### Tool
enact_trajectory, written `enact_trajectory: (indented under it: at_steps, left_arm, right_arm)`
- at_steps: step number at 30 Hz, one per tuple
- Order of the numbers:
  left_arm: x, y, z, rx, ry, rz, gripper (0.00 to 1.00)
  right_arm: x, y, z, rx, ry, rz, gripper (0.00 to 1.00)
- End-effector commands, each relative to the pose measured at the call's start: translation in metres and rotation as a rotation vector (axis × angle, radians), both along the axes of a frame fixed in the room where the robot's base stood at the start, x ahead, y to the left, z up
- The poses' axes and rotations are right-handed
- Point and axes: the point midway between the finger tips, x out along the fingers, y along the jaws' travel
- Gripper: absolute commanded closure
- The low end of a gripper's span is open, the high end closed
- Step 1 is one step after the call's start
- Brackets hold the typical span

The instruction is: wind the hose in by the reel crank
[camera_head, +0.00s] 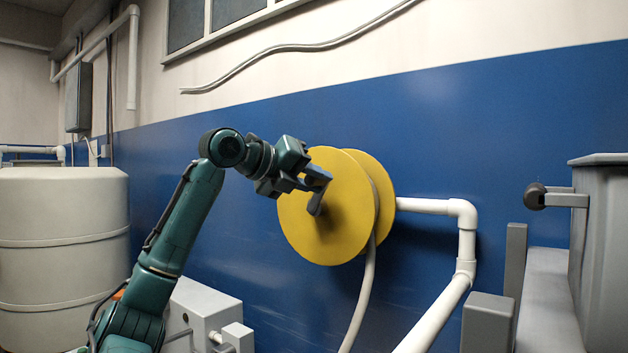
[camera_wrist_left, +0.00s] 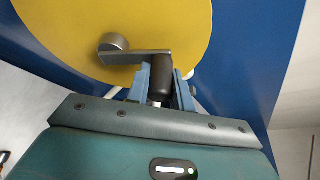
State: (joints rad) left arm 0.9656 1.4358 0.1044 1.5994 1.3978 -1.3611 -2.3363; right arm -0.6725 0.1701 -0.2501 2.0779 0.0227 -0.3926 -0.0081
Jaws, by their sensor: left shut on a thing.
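The yellow two-disc hose reel (camera_head: 315,230) stands against the blue wall in the middle of the head view. Its front disc (camera_wrist_left: 190,25) fills the top of the left wrist view. A grey crank arm (camera_wrist_left: 138,57) runs right from the round hub to a dark crank handle (camera_wrist_left: 158,75). My left gripper (camera_head: 316,180) is at the upper part of the reel's front face. In the wrist view its fingers (camera_wrist_left: 160,82) are shut on the crank handle from both sides. The pale hose (camera_head: 366,285) hangs down from between the discs. My right gripper does not show.
A white pipe (camera_head: 440,317) with elbows runs right of the reel and down. A grey box (camera_head: 210,310) stands below the reel at left, with a big cream tank (camera_head: 62,240) further left. A grey container (camera_head: 605,240) with a dark knob (camera_head: 535,196) is at right.

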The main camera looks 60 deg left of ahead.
Motion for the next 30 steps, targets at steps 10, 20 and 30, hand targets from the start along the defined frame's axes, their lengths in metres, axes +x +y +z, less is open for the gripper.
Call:
enact_trajectory:
  at_steps: [10, 20, 30]
  left_arm:
    - [0.000, 0.000, 0.000, -0.002, 0.000, 0.001, 0.64]
    - [0.000, 0.000, 0.000, -0.002, 0.000, 0.001, 0.56]
    - [-0.048, -0.001, 0.012, -0.001, -0.004, 0.004, 0.56]
  right_arm:
    - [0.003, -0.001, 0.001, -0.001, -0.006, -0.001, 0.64]
    - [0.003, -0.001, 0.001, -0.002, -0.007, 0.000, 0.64]
    - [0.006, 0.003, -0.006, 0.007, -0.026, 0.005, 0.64]
